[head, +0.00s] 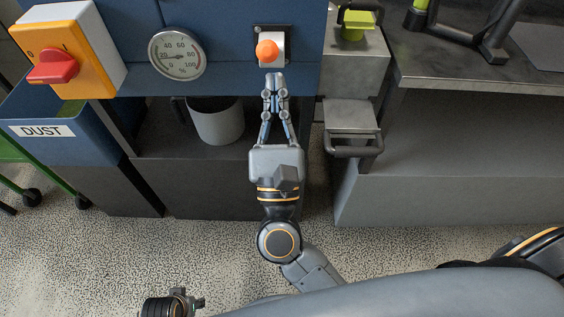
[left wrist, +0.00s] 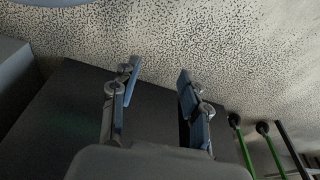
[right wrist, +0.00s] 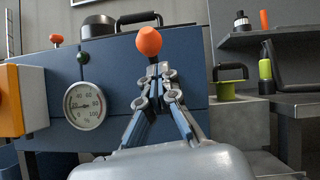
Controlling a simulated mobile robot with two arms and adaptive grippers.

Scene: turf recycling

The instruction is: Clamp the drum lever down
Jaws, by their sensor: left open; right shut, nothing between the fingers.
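A lever with an orange ball knob (head: 267,50) sits on a pale plate on the blue cabinet front; the knob also shows in the right wrist view (right wrist: 149,41). My right gripper (head: 273,78) is shut and empty, its fingertips just below the knob in the head view. Its fingers (right wrist: 159,70) hide the lever's lower part in the right wrist view, and I cannot tell whether they touch it. My left gripper (left wrist: 158,82) is open and empty in the left wrist view, over a dark surface and speckled floor.
A dial gauge (head: 177,54) and an orange switch box (head: 68,50) with a red knob are left of the lever. A grey mug (head: 217,120) stands below. A grey bench (head: 450,85) is at right. A second orange-red knob (right wrist: 56,38) shows on the cabinet.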

